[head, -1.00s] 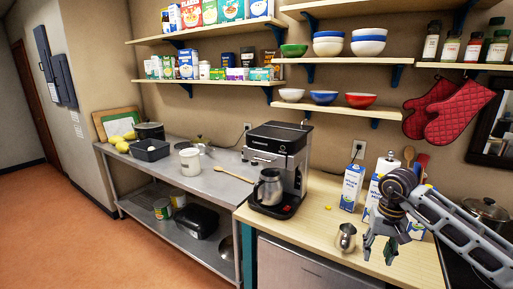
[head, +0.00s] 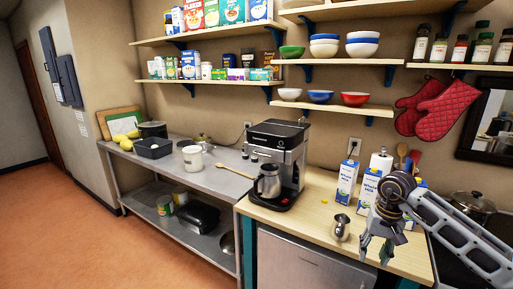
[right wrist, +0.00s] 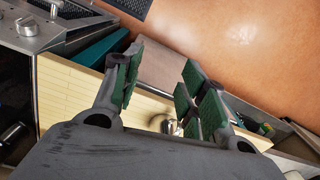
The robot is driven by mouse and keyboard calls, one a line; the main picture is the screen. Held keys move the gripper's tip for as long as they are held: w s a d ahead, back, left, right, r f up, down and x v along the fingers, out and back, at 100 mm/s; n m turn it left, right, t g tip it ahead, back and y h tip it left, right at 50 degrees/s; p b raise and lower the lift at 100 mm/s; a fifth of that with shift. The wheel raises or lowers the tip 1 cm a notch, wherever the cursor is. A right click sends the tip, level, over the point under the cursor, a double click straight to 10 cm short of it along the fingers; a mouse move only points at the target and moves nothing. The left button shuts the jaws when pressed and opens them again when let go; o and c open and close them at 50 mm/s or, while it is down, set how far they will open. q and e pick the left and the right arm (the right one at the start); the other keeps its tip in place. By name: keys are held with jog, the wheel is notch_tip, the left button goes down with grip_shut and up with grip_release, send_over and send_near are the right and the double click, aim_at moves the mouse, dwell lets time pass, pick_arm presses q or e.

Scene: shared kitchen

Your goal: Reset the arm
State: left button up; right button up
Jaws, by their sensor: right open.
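My right gripper (head: 377,250) is at the right of the head view, pointing down over the front part of the wooden counter (head: 318,206). In the right wrist view its green-padded fingers (right wrist: 158,88) stand apart with nothing held between them. A small steel pitcher (head: 340,228) stands upright on the counter just left of the gripper, apart from it. A metal object low between the fingers in the right wrist view is partly hidden. My left gripper is not in view.
A coffee machine (head: 277,160) with a larger steel jug (head: 268,182) stands left on the counter. Milk cartons (head: 346,182) stand behind my right arm, partly hidden by it. A steel table (head: 218,178) holds a white container (head: 193,158). Shelves and red oven mitts (head: 447,110) are above.

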jog(key=w+a+f+m+t+y, duration=0.1)
jog(key=w+a+f+m+y, duration=0.3)
jog(key=a+f+m+y, duration=0.3)
jog(key=w+a+f+m+t+y, duration=0.2)
jog(key=w+a+f+m+y, duration=0.1)
jog(key=a+f+m+y, duration=0.5)
jog(key=d+f+m+t+h, duration=0.3)
jog(key=f+m+t, duration=0.2)
jog(key=f+m, duration=0.7)
jog(key=d+f+m+t+h, duration=0.2)
jog(key=f+m+t+h, duration=0.2)
jog(key=f+m, duration=0.75)
jog(key=s+d+f+m+g+h, duration=0.2)
jog(key=s+d+f+m+h, duration=0.15)
jog(key=s+f+m, duration=0.65)
jog(key=s+d+f+m+g+h, duration=0.15)
jog(key=s+f+m+h, duration=0.25)
jog(key=s+f+m, duration=0.5)
jog(key=s+a+f+m+g, duration=0.1)
jog(key=s+f, duration=0.3)
jog(key=s, duration=0.7)
jog(key=s+a+f+m+g, duration=0.1)
jog(key=s+f+m+g, duration=0.3)
jog(key=s, duration=0.7)
jog(key=s+a+f+m+g+h, duration=0.1)
jog(key=s+f, duration=0.5)
jog(key=s, duration=0.6)
jog(key=shift+f+m+g, duration=0.25)
jog(key=shift+m+g, duration=0.5)
jog(key=shift+m, duration=0.3)
